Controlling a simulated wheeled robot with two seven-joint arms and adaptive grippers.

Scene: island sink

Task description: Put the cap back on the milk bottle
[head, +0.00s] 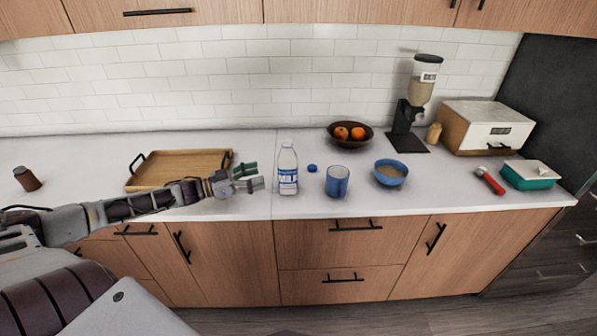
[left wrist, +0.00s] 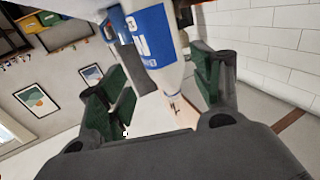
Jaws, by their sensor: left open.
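The milk bottle (head: 288,168) stands upright on the white counter, with a blue and white label and an open-looking narrow top. A small blue cap (head: 312,168) lies on the counter just to the right of the bottle. My left gripper (head: 254,177) reaches in from the left and is open, its green-padded fingers pointing at the bottle from its left side. In the left wrist view the bottle (left wrist: 155,45) shows beyond and between the open fingers of the gripper (left wrist: 160,85). Whether a finger touches it I cannot tell. My right gripper is not in view.
A blue cup (head: 337,181) and a blue bowl (head: 390,173) stand right of the bottle. A wooden tray (head: 165,183) lies behind my left arm. A fruit bowl (head: 349,136) and a dispenser (head: 408,115) stand at the back. A brown jar (head: 27,179) is far left.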

